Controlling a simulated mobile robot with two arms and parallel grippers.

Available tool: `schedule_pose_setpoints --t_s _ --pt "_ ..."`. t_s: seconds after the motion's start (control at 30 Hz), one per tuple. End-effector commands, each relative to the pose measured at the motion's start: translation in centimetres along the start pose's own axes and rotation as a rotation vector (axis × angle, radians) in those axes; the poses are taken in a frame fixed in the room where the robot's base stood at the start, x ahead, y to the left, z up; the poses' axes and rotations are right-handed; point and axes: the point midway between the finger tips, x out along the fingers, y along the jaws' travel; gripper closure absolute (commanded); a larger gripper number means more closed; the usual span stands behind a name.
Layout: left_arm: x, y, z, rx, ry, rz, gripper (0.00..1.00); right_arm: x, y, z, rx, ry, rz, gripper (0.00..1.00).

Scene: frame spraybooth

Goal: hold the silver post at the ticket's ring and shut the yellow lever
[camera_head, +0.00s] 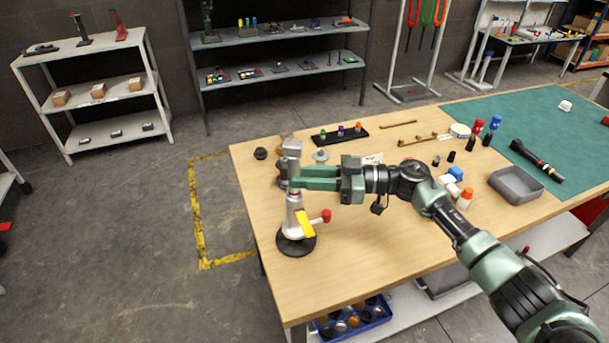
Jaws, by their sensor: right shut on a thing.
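The silver post (294,208) stands upright on a round black base (297,244) near the left edge of the wooden table. The yellow lever (306,224) is low on the post and slants downward, beside a red knob (326,216). My right gripper (290,178) reaches in from the right and is shut on the upper part of the post, below its silver head. Its green fingers hide that stretch, and I cannot make out a ring there. My left gripper is out of view.
A black rack (340,137) with coloured pegs stands behind the post. A grey tray (516,186), small bottles and a green mat (540,125) lie to the right. The front middle of the wooden table (370,262) is clear.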

Motion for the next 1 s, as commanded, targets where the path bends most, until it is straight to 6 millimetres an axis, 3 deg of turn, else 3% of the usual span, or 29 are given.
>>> schedule_pose_setpoints --t_s 0.93,0.97,1.0 --pt "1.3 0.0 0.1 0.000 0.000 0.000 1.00 0.1 -0.1 2.1 0.002 0.001 -0.002 1.00" --pt "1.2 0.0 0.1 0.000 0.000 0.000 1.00 0.1 -0.1 2.1 0.002 0.002 -0.002 0.71" --pt "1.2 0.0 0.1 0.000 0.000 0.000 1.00 0.1 -0.1 2.0 0.002 0.002 -0.002 0.60"
